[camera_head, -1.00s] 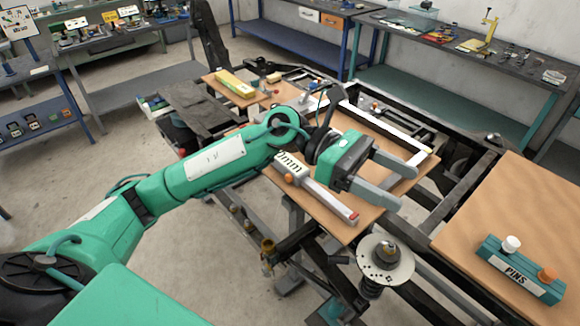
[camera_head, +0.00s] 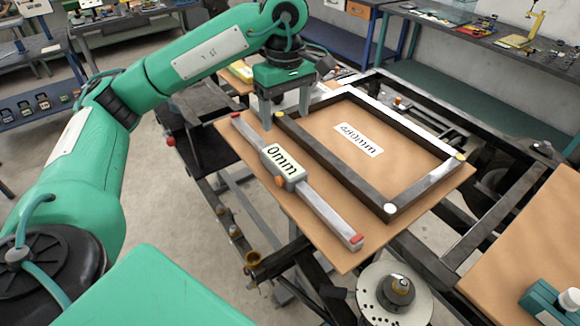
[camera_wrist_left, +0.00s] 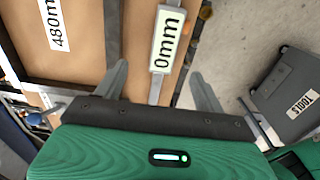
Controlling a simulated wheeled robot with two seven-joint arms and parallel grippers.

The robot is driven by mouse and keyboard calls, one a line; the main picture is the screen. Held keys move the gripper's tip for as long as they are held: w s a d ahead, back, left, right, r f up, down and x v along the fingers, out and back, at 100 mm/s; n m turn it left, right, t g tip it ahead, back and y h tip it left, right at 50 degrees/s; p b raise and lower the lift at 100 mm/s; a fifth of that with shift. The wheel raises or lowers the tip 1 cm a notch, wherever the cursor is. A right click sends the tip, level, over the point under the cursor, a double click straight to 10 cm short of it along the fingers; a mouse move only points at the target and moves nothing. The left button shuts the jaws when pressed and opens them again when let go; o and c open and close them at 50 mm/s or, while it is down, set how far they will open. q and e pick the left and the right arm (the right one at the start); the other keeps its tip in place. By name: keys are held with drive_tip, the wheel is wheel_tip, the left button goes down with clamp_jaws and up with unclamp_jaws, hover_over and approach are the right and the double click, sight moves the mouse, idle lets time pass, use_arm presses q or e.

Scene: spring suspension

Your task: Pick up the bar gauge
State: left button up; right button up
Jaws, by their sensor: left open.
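The bar gauge (camera_head: 284,166) is a long grey metal bar with red ends, an orange knob and a white slider reading "0mm". It lies on the tan board beside a dark rectangular frame (camera_head: 336,164) labelled "480mm". My left gripper (camera_head: 286,120) is open and empty, fingers pointing down near the gauge's far end and the frame's corner. In the left wrist view, the bar gauge (camera_wrist_left: 166,45) runs between the two spread fingers (camera_wrist_left: 160,82). I cannot tell the height gap exactly. My right gripper is out of view.
The tan board (camera_head: 345,262) rests over a dark metal chassis. A round perforated disc (camera_head: 372,300) with a spring mount stands in front. A teal pin holder (camera_head: 545,303) sits on the right-hand tan surface (camera_head: 540,215). Workbenches (camera_head: 500,75) stand behind.

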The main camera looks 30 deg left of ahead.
use_arm(q)
wheel_tip(320, 180, down, 3)
hover_over(283, 160)
drive_tip(key=f, duration=0.4)
drive_tip(key=shift+w+d, duration=0.2)
drive_tip(key=shift+d, duration=0.05)
drive_tip(key=shift+f, duration=0.65)
drive_tip(key=shift+s+a+f+p, duration=0.1)
drive_tip(key=shift+f+p, duration=0.3)
drive_tip(key=shift+p, duration=0.15)
drive_tip(key=f, duration=0.1)
drive_tip(key=f+p, duration=0.1)
drive_tip(key=f, duration=0.1)
drive_tip(key=shift+s+a, duration=0.15)
drive_tip(key=shift+s, duration=0.05)
drive_tip(key=shift+f+p, duration=0.35)
drive_tip(key=shift+f, duration=0.3)
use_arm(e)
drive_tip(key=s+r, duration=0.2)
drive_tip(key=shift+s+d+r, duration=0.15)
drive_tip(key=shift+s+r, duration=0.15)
